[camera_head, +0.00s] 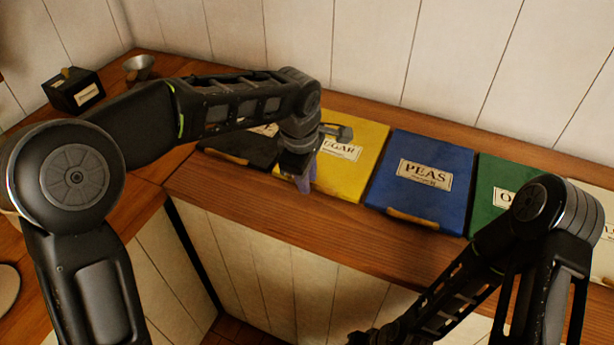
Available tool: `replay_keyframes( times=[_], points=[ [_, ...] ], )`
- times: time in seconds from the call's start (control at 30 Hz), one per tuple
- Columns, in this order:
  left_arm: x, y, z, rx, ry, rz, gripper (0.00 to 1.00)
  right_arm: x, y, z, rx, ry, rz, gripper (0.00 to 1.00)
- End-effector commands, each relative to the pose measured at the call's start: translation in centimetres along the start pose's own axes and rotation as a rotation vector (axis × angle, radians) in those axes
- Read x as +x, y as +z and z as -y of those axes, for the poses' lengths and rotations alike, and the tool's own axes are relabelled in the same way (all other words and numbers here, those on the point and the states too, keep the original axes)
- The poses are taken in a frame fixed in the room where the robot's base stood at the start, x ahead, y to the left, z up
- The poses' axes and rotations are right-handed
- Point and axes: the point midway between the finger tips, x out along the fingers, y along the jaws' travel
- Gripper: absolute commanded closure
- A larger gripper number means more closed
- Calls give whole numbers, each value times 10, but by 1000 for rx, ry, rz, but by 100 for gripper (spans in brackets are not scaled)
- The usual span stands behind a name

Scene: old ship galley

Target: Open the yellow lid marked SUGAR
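The yellow lid (345,180) lies flat and closed in the wooden counter, between a black lid and a blue lid. Its label shows "GAR"; the rest is hidden behind my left arm. My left gripper (303,180) points down at the front left edge of the yellow lid. Its fingers are small and partly hidden, so I cannot tell whether they are open or touch the lid. The front handle of the yellow lid is not visible. My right gripper (365,338) is low at the bottom edge of the picture, in front of the counter, mostly cut off.
The blue PEAS lid (423,190) and a green lid (490,192) lie to the right, a whitish lid (598,200) farther right. The black lid (243,147) is on the left. A black box (74,92) and metal cup (139,68) stand at the back left.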

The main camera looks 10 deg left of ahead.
Motion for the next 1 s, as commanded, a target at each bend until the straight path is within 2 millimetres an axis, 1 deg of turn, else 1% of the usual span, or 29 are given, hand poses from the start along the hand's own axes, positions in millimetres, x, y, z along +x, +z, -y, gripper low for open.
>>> replay_keyframes(
  times=[0.03, 0.23, 1.0],
  points=[
    [0, 0, 0, 0, 0, 0, 84, 0, 0, 0, 0, 0, 0, 64],
    [0, 0, 0, 0, 0, 0, 100, 0, 0, 0, 0, 0, 0, 64],
    [0, 0, 0, 0, 0, 0, 100, 0, 0, 0, 0, 0, 0, 64]
  ],
)
